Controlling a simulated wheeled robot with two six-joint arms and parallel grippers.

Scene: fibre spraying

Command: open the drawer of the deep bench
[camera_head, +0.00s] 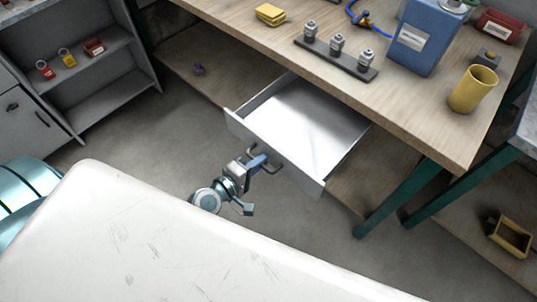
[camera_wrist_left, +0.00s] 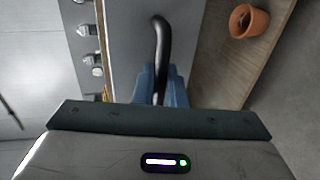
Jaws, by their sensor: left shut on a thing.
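The deep bench (camera_head: 400,125) has a wooden top and green legs. Its grey drawer (camera_head: 310,121) stands pulled out from under the top, and the inside that shows is empty. The drawer's dark bar handle (camera_head: 272,162) is on its front face; it also shows in the left wrist view (camera_wrist_left: 160,40). My left gripper (camera_head: 258,163) is at the handle, with its blue fingers (camera_wrist_left: 160,88) shut around the bar. My right gripper is in neither view.
A blue canister (camera_head: 428,38), a yellow cup (camera_head: 473,89) and a dark rack of metal fittings (camera_head: 335,58) stand on the bench top. A terracotta pot (camera_wrist_left: 248,20) shows in the wrist view. Grey shelves (camera_head: 100,65) stand at the left. Floor is clear before the drawer.

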